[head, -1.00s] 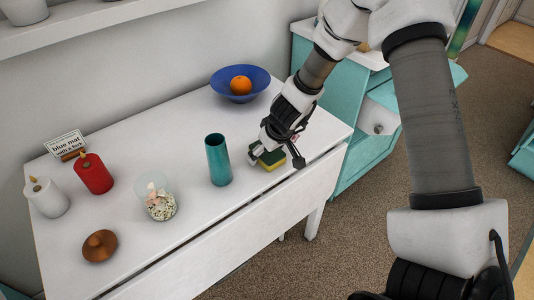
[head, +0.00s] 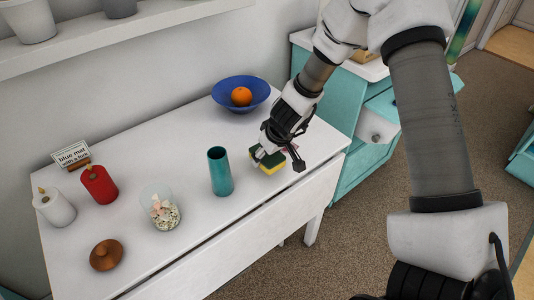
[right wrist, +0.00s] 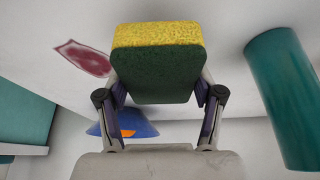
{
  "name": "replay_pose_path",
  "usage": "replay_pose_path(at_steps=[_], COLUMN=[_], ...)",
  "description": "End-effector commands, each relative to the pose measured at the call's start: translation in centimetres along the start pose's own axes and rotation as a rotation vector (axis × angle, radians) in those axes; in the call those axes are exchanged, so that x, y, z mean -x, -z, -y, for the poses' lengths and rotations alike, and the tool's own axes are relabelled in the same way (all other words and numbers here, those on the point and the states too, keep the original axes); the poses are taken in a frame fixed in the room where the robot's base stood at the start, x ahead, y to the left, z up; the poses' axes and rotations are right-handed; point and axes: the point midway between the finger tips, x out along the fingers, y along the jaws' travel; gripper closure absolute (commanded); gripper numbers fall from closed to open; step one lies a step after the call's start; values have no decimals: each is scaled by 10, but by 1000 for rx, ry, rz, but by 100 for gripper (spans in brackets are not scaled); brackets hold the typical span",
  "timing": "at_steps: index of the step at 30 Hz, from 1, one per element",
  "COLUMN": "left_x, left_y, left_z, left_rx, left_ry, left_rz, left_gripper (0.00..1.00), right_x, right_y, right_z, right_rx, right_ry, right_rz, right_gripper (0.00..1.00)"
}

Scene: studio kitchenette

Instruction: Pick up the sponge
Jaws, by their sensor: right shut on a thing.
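A sponge, yellow on one side and dark green on the other, shows at the right part of the white table (head: 180,150) in the head view (head: 270,167). My right gripper (head: 277,160) is over it, pointing down, and partly hides it. In the right wrist view the sponge (right wrist: 155,75) sits between both fingers of the right gripper (right wrist: 158,88), which are shut on its sides. I cannot tell whether its underside clears the table. My left gripper is not in view.
A teal cylinder (head: 220,172) stands just left of the sponge. A blue bowl (head: 224,90) with an orange (head: 241,96) is behind. A glass jar (head: 161,207), candles and a wooden lid (head: 106,255) are further left. A flat reddish item (right wrist: 84,57) lies near the sponge.

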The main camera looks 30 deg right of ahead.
Motion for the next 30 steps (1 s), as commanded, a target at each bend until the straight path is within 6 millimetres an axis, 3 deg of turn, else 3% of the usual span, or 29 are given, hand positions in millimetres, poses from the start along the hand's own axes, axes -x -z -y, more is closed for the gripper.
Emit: replay_pose_path(at_steps=[1, 4, 8, 11, 16, 21, 30], left_x=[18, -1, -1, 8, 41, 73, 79], left_y=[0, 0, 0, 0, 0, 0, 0], left_z=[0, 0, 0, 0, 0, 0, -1], left_rx=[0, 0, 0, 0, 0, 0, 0], left_ry=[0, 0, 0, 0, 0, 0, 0], left_rz=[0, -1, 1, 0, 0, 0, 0], left_gripper=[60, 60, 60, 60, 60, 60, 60], right_x=[15, 13, 31, 48, 80, 85, 81], right_y=[6, -18, -45, -70, -116, -131, -140], right_z=[0, 1, 3, 5, 8, 6, 7], right_rx=[0, -3, -4, -4, -7, 1, 0], right_ry=[0, 3, 5, 8, 9, -3, 0], right_rz=[0, 1, 0, 1, 3, 8, 0], right_gripper=[45, 45, 45, 45, 45, 45, 45])
